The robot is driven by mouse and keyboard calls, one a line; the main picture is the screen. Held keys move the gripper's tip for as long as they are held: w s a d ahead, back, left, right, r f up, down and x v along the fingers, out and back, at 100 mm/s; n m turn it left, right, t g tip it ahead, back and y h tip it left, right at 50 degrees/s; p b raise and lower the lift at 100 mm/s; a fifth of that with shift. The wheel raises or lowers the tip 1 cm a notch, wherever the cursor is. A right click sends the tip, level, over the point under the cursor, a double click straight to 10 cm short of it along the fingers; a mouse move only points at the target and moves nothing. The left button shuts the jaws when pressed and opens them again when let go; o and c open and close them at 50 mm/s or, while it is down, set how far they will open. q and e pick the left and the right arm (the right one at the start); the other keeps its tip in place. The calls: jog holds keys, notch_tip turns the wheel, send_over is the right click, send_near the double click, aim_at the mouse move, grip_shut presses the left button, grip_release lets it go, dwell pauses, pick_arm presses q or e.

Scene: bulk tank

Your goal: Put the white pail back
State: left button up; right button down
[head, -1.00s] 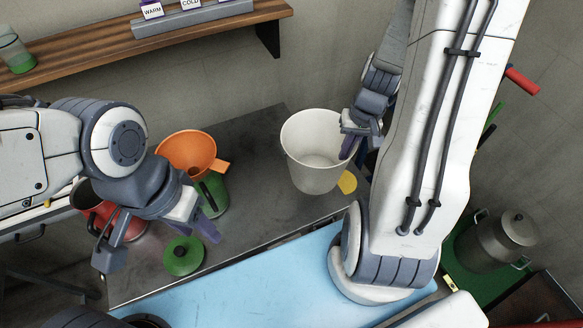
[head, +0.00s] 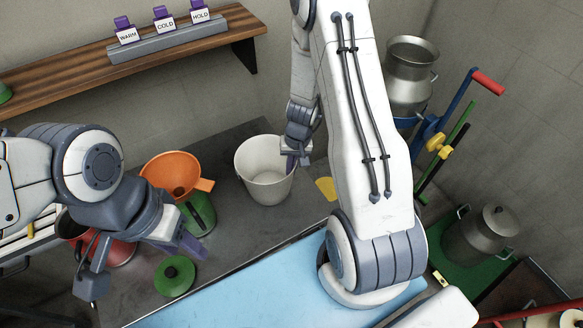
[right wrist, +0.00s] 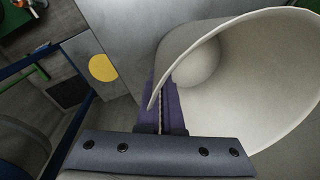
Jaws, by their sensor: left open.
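The white pail (head: 262,180) is upright at the middle of the grey counter (head: 235,235). It stands on the counter or just above it; I cannot tell which. My right gripper (head: 294,158) is at the pail's right rim, partly behind my own arm. In the right wrist view its purple fingers (right wrist: 162,108) are close together on the wall of the pail (right wrist: 245,75), with the rim running in between them. The pail looks empty. My left gripper (head: 140,265) is open and empty, over the counter's left part.
An orange funnel (head: 172,172), a green container (head: 198,215), a green lid (head: 175,276) and a red pot (head: 118,252) are at the left. A yellow disc (head: 326,188) lies right of the pail. A shelf (head: 85,65) with labels runs above. Metal cans (head: 488,235) stand right.

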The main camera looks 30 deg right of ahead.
jog(key=shift+f, duration=0.15)
jog(key=c, duration=1.1)
grip_release()
